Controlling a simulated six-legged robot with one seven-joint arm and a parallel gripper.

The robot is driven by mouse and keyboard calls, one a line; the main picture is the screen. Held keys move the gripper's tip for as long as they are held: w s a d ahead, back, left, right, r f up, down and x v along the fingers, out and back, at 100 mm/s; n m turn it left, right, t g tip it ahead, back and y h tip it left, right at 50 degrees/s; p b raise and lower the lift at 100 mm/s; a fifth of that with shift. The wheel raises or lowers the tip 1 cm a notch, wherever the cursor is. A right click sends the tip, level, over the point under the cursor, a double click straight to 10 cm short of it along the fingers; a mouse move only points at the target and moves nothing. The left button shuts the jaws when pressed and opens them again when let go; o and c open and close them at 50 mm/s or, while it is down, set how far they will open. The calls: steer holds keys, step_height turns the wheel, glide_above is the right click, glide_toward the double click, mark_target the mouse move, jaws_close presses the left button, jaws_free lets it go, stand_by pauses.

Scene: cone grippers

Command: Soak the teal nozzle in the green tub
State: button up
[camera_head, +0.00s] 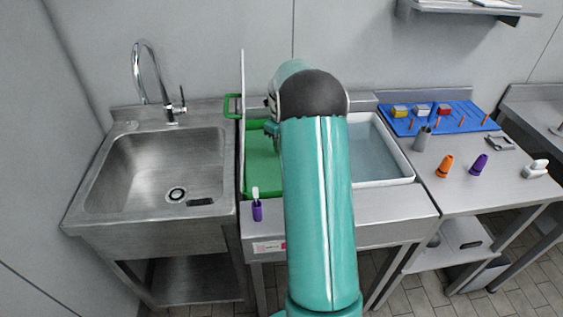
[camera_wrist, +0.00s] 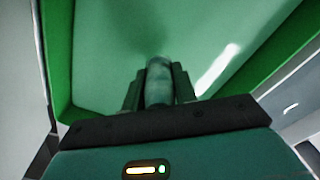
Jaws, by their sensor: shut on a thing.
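The green tub (camera_head: 262,168) sits in the middle of the steel counter, partly hidden behind my arm; its green handle shows at the back. In the wrist view, the tub's green wall (camera_wrist: 57,60) and interior fill the background. My gripper (camera_wrist: 158,78) is shut on the teal nozzle (camera_wrist: 159,84), a rounded, dull teal piece between the two dark fingers. The nozzle is over or inside the tub; I cannot tell whether it touches the liquid. In the head view my arm hides the gripper and nozzle.
A thin white upright panel (camera_head: 242,115) stands between the sink (camera_head: 160,165) and tub. Right of my arm is a white tub (camera_head: 398,180) of clear liquid. An orange nozzle (camera_head: 444,167), a purple nozzle (camera_head: 478,164) and a blue pegged board (camera_head: 440,116) are farther right.

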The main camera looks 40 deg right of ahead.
steer(key=shift+r, duration=2.6)
step_height(320, 180, up, 4)
stand_by(0.4)
